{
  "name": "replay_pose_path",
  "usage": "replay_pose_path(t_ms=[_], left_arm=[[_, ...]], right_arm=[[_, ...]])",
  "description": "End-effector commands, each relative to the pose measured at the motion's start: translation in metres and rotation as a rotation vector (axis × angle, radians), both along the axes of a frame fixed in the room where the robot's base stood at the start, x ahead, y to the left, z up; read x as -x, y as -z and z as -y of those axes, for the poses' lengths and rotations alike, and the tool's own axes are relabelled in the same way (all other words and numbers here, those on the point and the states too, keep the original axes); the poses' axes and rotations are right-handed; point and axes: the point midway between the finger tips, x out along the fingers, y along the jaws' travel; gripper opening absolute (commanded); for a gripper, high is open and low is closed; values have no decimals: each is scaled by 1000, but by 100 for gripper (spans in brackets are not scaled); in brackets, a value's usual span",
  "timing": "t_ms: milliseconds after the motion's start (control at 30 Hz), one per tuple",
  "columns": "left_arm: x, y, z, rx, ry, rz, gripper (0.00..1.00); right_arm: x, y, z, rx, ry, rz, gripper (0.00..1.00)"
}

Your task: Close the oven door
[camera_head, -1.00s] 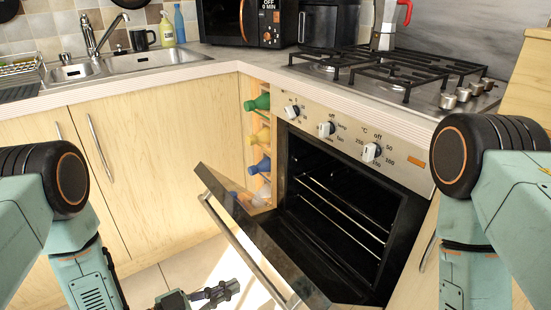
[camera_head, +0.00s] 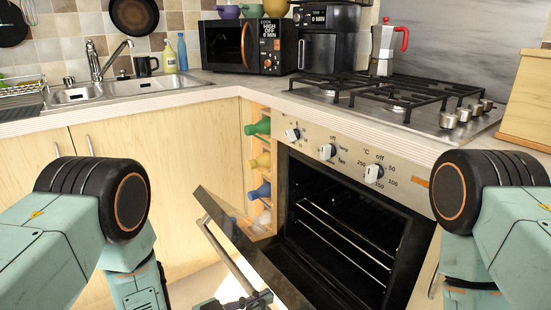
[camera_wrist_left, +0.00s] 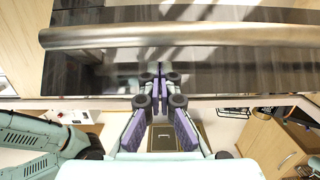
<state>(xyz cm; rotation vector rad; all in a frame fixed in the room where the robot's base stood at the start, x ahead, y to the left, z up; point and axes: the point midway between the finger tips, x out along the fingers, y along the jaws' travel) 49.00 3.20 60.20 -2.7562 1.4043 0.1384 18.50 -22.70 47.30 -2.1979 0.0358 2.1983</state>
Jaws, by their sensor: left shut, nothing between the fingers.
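The oven (camera_head: 335,215) stands under the hob, with its dark inside and wire rack showing. Its door (camera_head: 262,268) is partly open, tilted down and out toward me, with a long metal handle (camera_head: 228,252) along its outer side. My left gripper (camera_head: 260,298) is at the bottom edge of the head view, by the lower part of the handle. In the left wrist view its fingers (camera_wrist_left: 160,72) are shut together and empty, in front of the door's dark panel (camera_wrist_left: 100,78), below the handle bar (camera_wrist_left: 190,34). I cannot tell whether they touch. My right gripper is out of view.
The gas hob (camera_head: 390,98) with a moka pot (camera_head: 389,48) is above the oven. A bottle rack (camera_head: 262,170) is left of the oven opening. The sink (camera_head: 130,88) and microwave (camera_head: 243,46) are farther back. Cabinet fronts (camera_head: 195,140) stand left of the door.

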Motion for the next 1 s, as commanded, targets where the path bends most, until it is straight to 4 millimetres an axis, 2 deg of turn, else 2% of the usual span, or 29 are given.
replay_pose_path(t_ms=[733, 1000], left_arm=[[-4, -6, 5, -1, 0, 1, 0], [-15, -25, 21, 0, 3, 5, 0]], right_arm=[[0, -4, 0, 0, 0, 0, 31], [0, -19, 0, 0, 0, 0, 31]])
